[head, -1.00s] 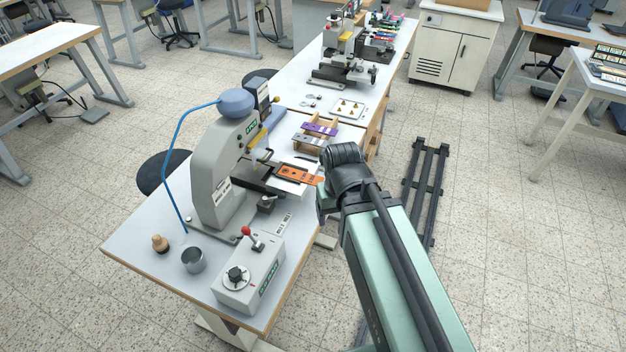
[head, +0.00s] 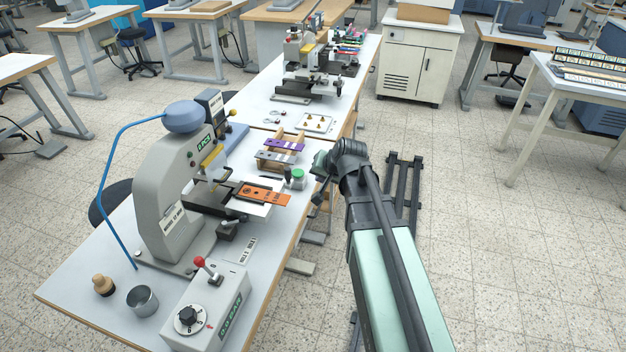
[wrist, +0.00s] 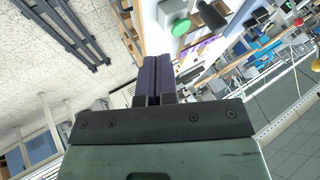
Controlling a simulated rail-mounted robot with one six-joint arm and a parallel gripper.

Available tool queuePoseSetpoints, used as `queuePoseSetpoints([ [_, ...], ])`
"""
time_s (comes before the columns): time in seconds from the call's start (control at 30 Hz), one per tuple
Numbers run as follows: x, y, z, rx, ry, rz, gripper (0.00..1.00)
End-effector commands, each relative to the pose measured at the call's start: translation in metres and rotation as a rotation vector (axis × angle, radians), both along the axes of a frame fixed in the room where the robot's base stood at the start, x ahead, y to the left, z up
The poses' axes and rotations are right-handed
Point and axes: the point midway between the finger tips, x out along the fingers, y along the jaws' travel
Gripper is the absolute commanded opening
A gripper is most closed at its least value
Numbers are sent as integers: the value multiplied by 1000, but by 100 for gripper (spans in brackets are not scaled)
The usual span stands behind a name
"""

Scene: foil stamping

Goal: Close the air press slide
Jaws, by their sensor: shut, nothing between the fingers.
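The air press (head: 165,210) is a grey C-shaped machine with a blue dome on the near table. Its slide (head: 258,210) is a pale plate sticking out to the right from under the press head, with an orange piece (head: 264,195) lying on it. My gripper (head: 317,206) is right of the slide, apart from it, near the table's right edge; the arm partly hides it. In the wrist view, the dark fingers (wrist: 152,82) are together with nothing between them. The slide cannot be made out in the wrist view.
A control box (head: 207,312) with a red-knobbed lever, a metal cup (head: 142,300) and a wooden-handled stamp (head: 103,285) stand at the front.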

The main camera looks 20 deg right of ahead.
Motion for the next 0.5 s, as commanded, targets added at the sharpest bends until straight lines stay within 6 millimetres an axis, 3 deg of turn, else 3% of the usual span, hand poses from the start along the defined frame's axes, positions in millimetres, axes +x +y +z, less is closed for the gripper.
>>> queuePoseSetpoints([
  [0.03,7,1,-16,0,1,1,0],
  [0.37,49,13,-76,0,1,2,0],
  [0.5,63,32,-67,-1,1,4,0],
])
